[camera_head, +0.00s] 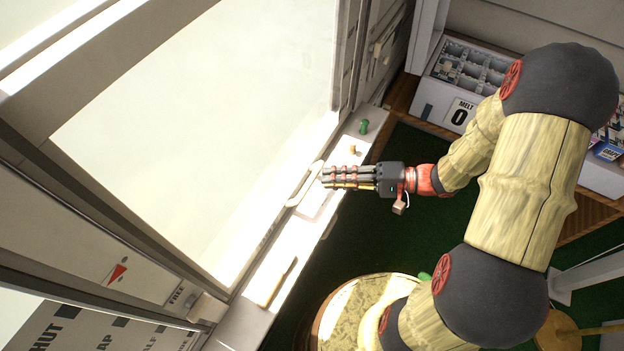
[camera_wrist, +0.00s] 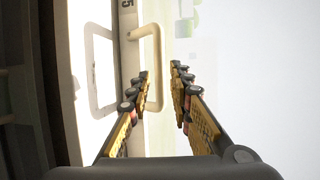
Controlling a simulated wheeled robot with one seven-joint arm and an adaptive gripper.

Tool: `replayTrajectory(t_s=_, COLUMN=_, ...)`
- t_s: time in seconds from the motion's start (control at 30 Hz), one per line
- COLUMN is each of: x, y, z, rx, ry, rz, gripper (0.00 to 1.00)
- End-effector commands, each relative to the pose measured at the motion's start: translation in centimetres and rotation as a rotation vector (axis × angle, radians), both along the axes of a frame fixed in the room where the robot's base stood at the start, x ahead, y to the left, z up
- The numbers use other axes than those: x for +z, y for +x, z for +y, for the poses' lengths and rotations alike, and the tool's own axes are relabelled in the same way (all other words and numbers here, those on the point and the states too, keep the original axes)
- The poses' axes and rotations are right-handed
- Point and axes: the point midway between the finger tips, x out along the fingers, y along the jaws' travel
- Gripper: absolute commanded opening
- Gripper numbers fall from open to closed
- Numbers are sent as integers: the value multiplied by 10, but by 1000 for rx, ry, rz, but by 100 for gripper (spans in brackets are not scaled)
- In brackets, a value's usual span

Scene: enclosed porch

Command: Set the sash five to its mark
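The window sash (camera_head: 200,130) is a large pale pane in the head view. Its cream bar handle (camera_head: 303,185) is on the bottom rail. The wrist view shows the handle (camera_wrist: 157,55) close up, with a "5" on the rail (camera_wrist: 127,25) beside it. My gripper (camera_head: 324,177) is at the rail, just right of the handle in the head view. In the wrist view its fingers (camera_wrist: 161,72) are apart, with the handle's bar running between them; no contact is clear. A red triangular pointer (camera_head: 117,271) lies beside the lettered scale (camera_head: 95,333), which reads "SHUT" and partly hidden words.
A green knob (camera_head: 364,127) and a small tan peg (camera_head: 353,149) stand on the sill. A second bar handle (camera_head: 278,282) is nearer. A round table (camera_head: 345,307) is below. A compartment box (camera_head: 470,68) and a "MELT 0" card (camera_head: 459,114) are at upper right.

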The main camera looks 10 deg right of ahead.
Motion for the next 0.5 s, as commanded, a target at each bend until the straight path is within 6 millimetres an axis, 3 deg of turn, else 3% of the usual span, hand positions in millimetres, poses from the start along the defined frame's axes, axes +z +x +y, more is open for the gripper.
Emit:
replayTrajectory(t_s=0.2, x=-8, y=7, z=32, rx=6, ry=-1, rz=2, gripper=21)
replayTrajectory(t_s=0.5, x=-11, y=14, z=56, rx=2, ry=-1, rz=2, gripper=21)
